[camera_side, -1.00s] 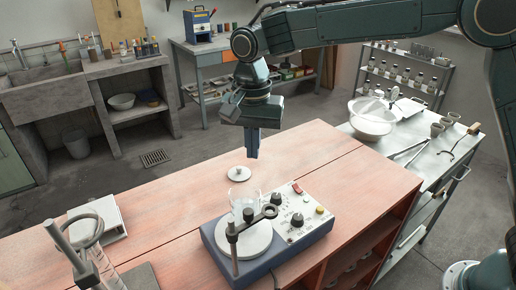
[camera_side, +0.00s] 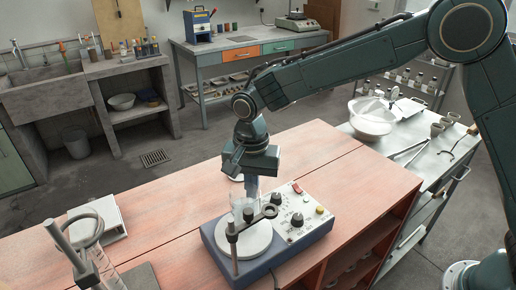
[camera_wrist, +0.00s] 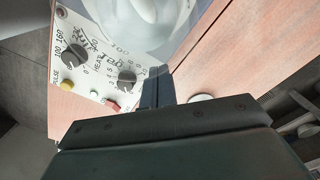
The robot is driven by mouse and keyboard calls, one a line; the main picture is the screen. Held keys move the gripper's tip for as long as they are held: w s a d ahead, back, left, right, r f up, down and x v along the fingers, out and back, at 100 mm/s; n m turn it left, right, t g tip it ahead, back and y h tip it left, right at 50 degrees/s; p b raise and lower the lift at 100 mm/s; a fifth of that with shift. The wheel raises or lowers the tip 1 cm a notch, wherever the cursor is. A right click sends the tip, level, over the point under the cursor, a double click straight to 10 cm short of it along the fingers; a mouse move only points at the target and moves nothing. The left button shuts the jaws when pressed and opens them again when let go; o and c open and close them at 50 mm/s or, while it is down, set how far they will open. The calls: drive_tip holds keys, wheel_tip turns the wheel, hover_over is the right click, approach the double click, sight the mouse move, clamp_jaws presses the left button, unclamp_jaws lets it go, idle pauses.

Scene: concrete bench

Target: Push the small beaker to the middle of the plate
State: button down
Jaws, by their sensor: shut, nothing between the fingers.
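The small clear beaker (camera_side: 238,210) stands on the round white plate (camera_side: 256,243) of a blue-grey stirrer, toward the plate's far edge in the side view. A clamp arm and its ring are in front of part of it. My gripper (camera_side: 251,199) is shut, fingers pointing down, low at the far right side of the beaker. I cannot tell whether the fingers touch the glass. In the wrist view the shut fingers (camera_wrist: 157,88) lie near pale, blurred glass shapes (camera_wrist: 165,15) at the top.
The stirrer's control panel (camera_side: 304,217) with knobs lies right of the plate. A dark clamp (camera_side: 250,222) reaches over the plate. A small white lid-like disc (camera_side: 236,178) lies behind, partly hidden by my gripper.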

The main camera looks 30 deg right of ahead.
sight(249, 199)
drive_tip(key=shift+s+a, duration=0.85)
drive_tip(key=shift+s, duration=0.05)
drive_tip(key=shift+s+a, duration=0.95)
drive_tip(key=shift+w+d, duration=0.55)
drive_tip(key=shift+d, duration=0.05)
drive_tip(key=shift+w+d, duration=0.8)
drive_tip(key=shift+w, duration=0.05)
wheel_tip(249, 199, up, 10)
